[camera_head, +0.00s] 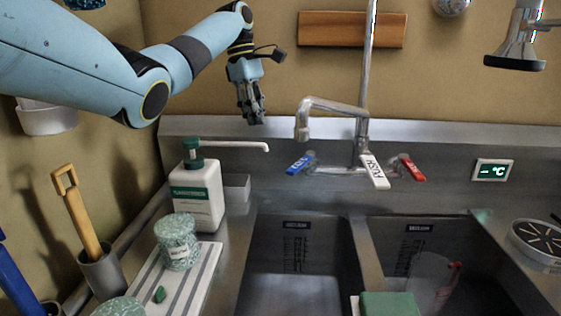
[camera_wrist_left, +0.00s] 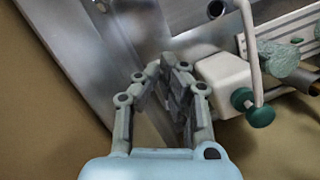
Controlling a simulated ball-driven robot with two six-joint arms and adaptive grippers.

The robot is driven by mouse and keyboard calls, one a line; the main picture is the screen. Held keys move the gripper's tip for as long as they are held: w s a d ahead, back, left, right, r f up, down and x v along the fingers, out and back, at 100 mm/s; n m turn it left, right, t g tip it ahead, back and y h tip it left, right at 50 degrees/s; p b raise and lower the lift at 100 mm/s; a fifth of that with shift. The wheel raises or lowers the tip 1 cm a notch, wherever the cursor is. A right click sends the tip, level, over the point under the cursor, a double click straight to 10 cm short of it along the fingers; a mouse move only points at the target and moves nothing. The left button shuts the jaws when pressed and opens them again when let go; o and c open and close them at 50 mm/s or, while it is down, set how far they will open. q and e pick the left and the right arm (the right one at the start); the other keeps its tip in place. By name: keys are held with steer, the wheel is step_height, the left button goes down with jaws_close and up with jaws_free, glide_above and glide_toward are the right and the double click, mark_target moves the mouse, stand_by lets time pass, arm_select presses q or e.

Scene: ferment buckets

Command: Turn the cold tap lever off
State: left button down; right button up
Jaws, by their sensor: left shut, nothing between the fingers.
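The tap stands at the back of the sink, with a blue cold lever (camera_head: 300,163) on its left, a white lever (camera_head: 374,171) in the middle and a red lever (camera_head: 412,167) on its right. The blue lever points out to the left and slightly down. My left gripper (camera_head: 257,118) is shut and empty, pointing down near the steel back ledge, left of the spout and apart from the blue lever. In the left wrist view its fingers (camera_wrist_left: 180,75) are together with nothing between them. My right gripper is not in view.
A white pump bottle (camera_head: 196,195) with a long nozzle stands left of the sink; it also shows in the left wrist view (camera_wrist_left: 222,82). The chrome spout (camera_head: 330,103) arches right of my gripper. A green-speckled jar (camera_head: 177,243) stands on a striped board (camera_head: 208,268).

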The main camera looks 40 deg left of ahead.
mark_target(302, 162)
arm_select(q)
steer(key=w+d+f+p, duration=0.1)
steer(key=d+f+p, duration=0.1)
steer(key=d+f, duration=0.4)
steer(key=x, duration=0.3)
steer(key=shift+a+f, duration=0.2)
steer(key=shift+f, duration=0.25)
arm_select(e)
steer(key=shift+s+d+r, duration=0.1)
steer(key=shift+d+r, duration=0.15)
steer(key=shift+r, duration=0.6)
arm_select(q)
steer(key=shift+w, duration=0.1)
